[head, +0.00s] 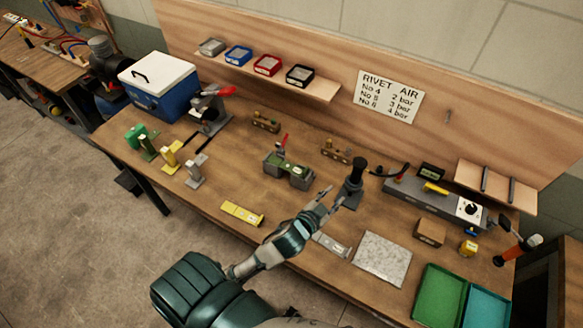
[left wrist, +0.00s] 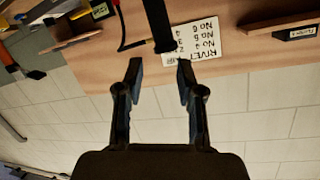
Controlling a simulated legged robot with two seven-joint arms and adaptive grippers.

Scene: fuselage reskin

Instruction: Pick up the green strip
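I cannot make out a separate loose green strip for certain. Green shows on a low fixture (head: 288,170) at mid-bench and on a small stand (head: 149,146) at the left end. A yellow strip (head: 242,213) lies near the front edge, and a grey strip (head: 330,244) lies beside my left forearm. My left gripper (head: 332,198) is open and empty, above the bench, right of the fixture and close to a black upright tool (head: 355,175). In the left wrist view the open fingers (left wrist: 159,64) point towards the wall, with the black tool beyond them. My right gripper is out of view.
A white-lidded blue cooler (head: 160,88) stands at the back left. A pale speckled plate (head: 382,258), a green tray (head: 438,294) and a teal tray (head: 487,306) are at the right. A sign (head: 388,96) hangs on the back panel.

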